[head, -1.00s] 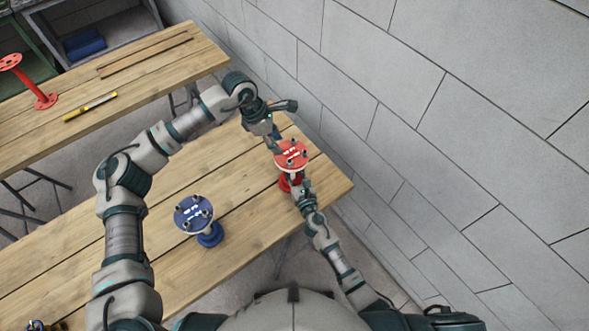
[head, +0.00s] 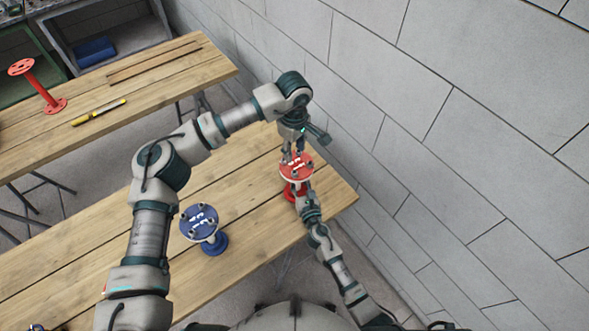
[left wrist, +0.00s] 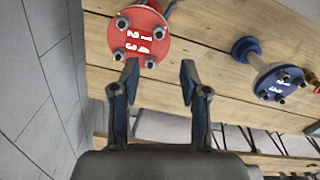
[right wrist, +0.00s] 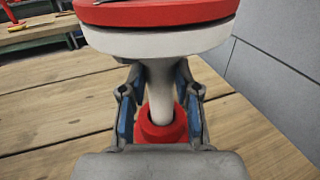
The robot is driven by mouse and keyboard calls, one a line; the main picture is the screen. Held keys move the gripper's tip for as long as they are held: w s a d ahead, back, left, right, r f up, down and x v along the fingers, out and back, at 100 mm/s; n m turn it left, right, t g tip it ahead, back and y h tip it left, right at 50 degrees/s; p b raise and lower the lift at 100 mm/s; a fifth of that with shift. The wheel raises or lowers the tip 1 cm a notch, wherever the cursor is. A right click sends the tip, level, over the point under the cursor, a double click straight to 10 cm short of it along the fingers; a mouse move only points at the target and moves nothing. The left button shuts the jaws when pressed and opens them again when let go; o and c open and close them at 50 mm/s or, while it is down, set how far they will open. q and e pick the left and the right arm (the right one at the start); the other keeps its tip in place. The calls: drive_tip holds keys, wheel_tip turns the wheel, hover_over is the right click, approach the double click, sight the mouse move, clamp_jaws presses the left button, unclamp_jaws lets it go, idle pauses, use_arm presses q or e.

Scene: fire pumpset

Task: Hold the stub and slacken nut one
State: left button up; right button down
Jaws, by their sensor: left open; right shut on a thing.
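The red stub (head: 297,167) stands near the right end of the near table, with several nuts and white digits on its round red flange (left wrist: 139,38). My right gripper (head: 302,190) is shut on the stub's pale neck (right wrist: 160,82), under the flange; the right wrist view shows a finger on each side. My left gripper (head: 294,153) is open at the flange's far edge. In the left wrist view its fingers (left wrist: 159,72) are apart and empty; one tip overlaps the flange edge near a lower nut (left wrist: 150,62). I cannot tell whether it touches.
A blue stub (head: 199,222) stands to the left on the same table. A grey block wall (head: 450,130) runs close on the right. The far table holds a red spool (head: 40,85) and a yellow tool (head: 98,112).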

sight(294, 173)
use_arm(q)
wheel_tip(294, 173, down, 11)
drive_tip(key=shift+a+r, duration=0.1)
idle(0.3)
clamp_jaws()
